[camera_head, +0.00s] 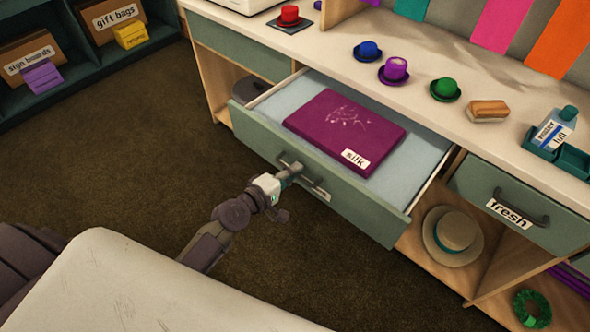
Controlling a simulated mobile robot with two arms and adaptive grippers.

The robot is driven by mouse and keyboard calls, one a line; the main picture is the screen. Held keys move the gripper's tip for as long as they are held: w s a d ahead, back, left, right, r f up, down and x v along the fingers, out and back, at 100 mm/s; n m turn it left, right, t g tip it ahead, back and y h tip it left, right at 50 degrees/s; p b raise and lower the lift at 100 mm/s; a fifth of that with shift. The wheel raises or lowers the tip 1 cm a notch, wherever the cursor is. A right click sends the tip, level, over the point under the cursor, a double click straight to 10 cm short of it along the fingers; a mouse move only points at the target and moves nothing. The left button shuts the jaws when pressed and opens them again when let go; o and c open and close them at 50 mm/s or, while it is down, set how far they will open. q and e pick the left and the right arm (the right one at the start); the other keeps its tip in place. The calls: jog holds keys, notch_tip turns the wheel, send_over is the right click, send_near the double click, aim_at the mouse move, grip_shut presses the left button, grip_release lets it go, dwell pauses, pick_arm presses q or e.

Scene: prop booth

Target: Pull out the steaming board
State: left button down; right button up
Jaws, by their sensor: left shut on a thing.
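A green-fronted pull-out (375,215) with a pale blue inner surface stands well out from the counter. I cannot tell for sure that it is the steaming board; the label on its front is partly hidden. A flat purple piece labelled "silk" (330,122) lies on the pale blue surface. My left gripper (290,173) is shut on the dark handle (283,160) in the middle of the front. The gripper hides part of that handle. My right gripper is not in view.
Small hats, blue (367,51), purple (393,70) and green (445,88), stand on the counter above. A "fresh" drawer (530,210) is shut at the right. A straw hat (452,235) sits in the cubby below. The brown carpet (130,150) at left is clear.

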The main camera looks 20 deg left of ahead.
pick_arm(q)
jog(key=c, duration=1.2)
grip_release()
jog(key=shift+c, duration=0.2)
jog(key=shift+o, duration=0.2)
jog(key=v, duration=1.2)
jog(key=shift+f, duration=0.1)
